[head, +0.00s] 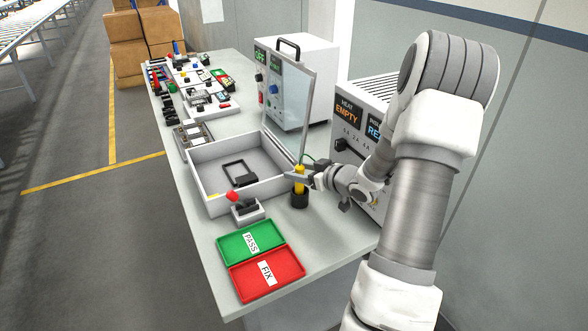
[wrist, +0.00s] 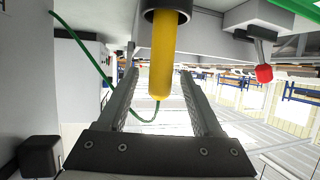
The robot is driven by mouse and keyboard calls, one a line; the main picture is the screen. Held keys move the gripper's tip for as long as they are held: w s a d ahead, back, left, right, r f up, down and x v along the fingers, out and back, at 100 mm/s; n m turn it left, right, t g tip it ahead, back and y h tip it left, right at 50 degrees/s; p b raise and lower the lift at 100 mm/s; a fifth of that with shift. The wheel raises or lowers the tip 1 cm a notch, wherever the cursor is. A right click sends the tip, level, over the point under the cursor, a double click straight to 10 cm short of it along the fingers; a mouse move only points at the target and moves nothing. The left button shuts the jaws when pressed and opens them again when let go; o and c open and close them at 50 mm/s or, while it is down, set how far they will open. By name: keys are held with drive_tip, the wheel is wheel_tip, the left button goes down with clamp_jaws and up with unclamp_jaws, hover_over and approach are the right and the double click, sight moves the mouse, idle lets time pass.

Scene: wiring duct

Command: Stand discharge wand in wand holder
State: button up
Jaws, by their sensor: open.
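The yellow discharge wand (head: 299,181) stands upright in the black round wand holder (head: 299,200) on the bench, beside the grey box. My gripper (head: 316,180) is open at the wand's right side, at about the height of its upper part. The wrist view is upside down: the wand (wrist: 162,58) runs from the dark holder (wrist: 166,13) at the top to its rounded free end, with a green cable (wrist: 88,62) there. The wand appears between my two spread fingers (wrist: 157,78), with gaps on both sides. The wand's foot is hidden inside the holder.
An open grey box with a raised clear lid (head: 287,112) stands behind the holder. A red-knobbed switch (head: 235,199) stands left of it. A green PASS tray (head: 250,241) and red FIX tray (head: 266,273) lie in front. An instrument cabinet (head: 358,125) stands right.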

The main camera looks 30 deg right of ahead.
drive_tip(key=p+v, duration=0.1)
drive_tip(key=v, duration=1.3)
drive_tip(key=shift+p, duration=0.3)
